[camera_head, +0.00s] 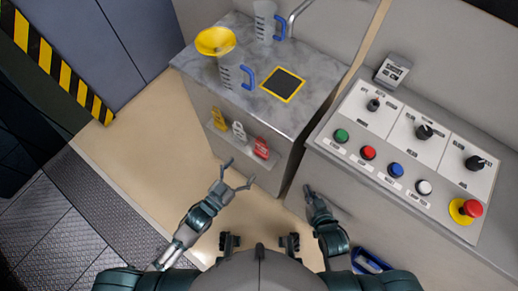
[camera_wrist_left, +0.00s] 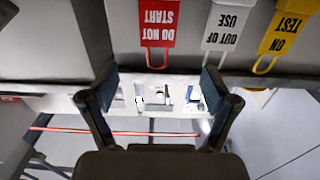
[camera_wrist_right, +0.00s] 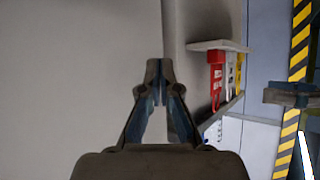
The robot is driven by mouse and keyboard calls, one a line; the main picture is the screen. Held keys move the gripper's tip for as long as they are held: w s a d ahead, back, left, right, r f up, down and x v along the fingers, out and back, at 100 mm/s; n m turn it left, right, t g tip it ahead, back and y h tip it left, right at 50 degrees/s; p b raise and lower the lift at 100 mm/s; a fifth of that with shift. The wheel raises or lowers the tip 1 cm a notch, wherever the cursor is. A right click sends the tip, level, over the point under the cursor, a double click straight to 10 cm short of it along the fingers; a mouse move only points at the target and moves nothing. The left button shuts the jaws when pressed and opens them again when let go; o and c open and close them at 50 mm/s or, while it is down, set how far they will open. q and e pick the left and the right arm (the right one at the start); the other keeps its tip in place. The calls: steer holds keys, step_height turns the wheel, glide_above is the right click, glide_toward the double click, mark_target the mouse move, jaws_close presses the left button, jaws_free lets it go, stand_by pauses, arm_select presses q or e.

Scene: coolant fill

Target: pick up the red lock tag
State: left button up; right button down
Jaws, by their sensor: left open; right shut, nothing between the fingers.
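The red lock tag (camera_head: 262,148) hangs at the right end of a row of tags on the front of the grey cabinet. In the left wrist view the red tag (camera_wrist_left: 160,22) reads "DO NOT START" upside down, with its red loop toward the gripper. It also shows in the right wrist view (camera_wrist_right: 216,78). My left gripper (camera_head: 236,176) is open and empty, below and in front of the tags; its fingers (camera_wrist_left: 158,82) stand either side of the red loop in the picture, but contact cannot be told. My right gripper (camera_head: 308,190) is shut and empty beside the control panel.
A white "out of use" tag (camera_head: 239,132) and a yellow "test" tag (camera_head: 219,119) hang beside the red one. Jugs (camera_head: 233,76) and a yellow funnel (camera_head: 215,41) stand on the cabinet top. The control panel (camera_head: 405,150) with knobs and buttons is at right.

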mark_target(261, 147)
arm_select(q)
steer(key=x, duration=0.5)
steer(key=shift+w+a+f+b, duration=0.15)
steer(key=shift+w+f+b, duration=0.05)
steer(key=shift+b, duration=0.2)
steer(key=shift+w+d, duration=0.4)
steer(key=shift+d, duration=0.1)
steer(key=b+x, duration=0.1)
steer(key=x, duration=0.3)
steer(key=shift+w+d+f, duration=0.1)
steer(key=shift+d, duration=0.25)
steer(key=shift+w, duration=0.15)
steer(key=shift+c, duration=1.2)
steer(key=c, duration=0.9)
arm_select(e)
steer(key=w+a+r+t+y, duration=0.1)
steer(key=w+a+r+t, duration=0.1)
steer(key=w+r+t, duration=0.2)
steer(key=shift+r+t+y, duration=0.3)
steer(key=shift+r+t, duration=0.2)
steer(key=shift+r, duration=0.45)
